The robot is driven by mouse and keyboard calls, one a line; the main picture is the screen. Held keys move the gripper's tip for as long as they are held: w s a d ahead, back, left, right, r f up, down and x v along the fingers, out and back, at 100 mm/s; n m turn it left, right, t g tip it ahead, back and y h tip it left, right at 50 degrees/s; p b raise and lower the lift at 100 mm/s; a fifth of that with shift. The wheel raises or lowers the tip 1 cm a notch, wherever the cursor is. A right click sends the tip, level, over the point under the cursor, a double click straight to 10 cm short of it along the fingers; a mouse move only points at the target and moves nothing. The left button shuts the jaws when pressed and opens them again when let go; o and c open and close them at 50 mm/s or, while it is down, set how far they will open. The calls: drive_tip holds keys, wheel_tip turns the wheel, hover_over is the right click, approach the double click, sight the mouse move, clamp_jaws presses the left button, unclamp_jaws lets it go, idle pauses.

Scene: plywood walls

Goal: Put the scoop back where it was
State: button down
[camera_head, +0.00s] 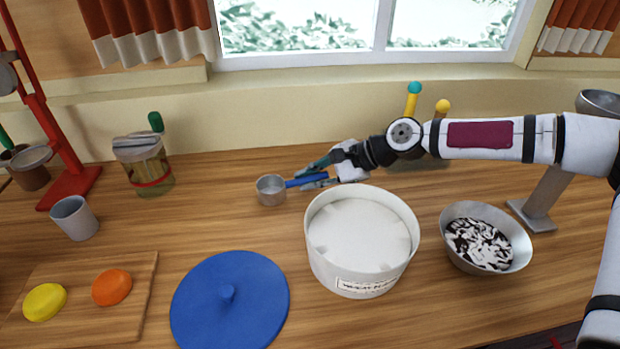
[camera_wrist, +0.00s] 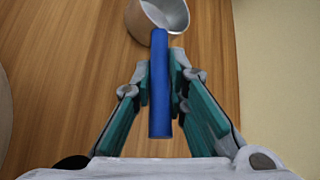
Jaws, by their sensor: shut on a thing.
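The scoop (camera_head: 270,190) has a grey metal cup and a blue handle. My gripper (camera_head: 312,178) is shut on the blue handle, with the cup sticking out to the left, behind and left of the white tub. In the wrist view the handle (camera_wrist: 160,95) lies between the two green fingers of my gripper (camera_wrist: 160,88), and the cup (camera_wrist: 160,16) is at the top. The cup looks close to the table; I cannot tell whether it touches. The round white tub (camera_head: 335,262) stands open, filled with white powder. The blue lid (camera_head: 215,310) with a knob lies left of it.
A metal bowl (camera_head: 455,254) of dark and white bits stands right of the tub. A board (camera_head: 75,320) with a yellow and an orange piece, a grey cup (camera_head: 73,217) and a jar (camera_head: 148,172) are at left. The table between jar and scoop is clear.

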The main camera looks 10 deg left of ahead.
drive_tip(key=shift+f, duration=0.1)
drive_tip(key=c, duration=1.6)
unclamp_jaws()
drive_tip(key=shift+d+r, duration=0.15)
drive_tip(key=shift+r, duration=0.1)
drive_tip(key=v, duration=1.1)
drive_tip(key=shift+d+r+p, duration=0.25)
drive_tip(key=shift+p, duration=0.05)
drive_tip(key=shift+r, duration=0.1)
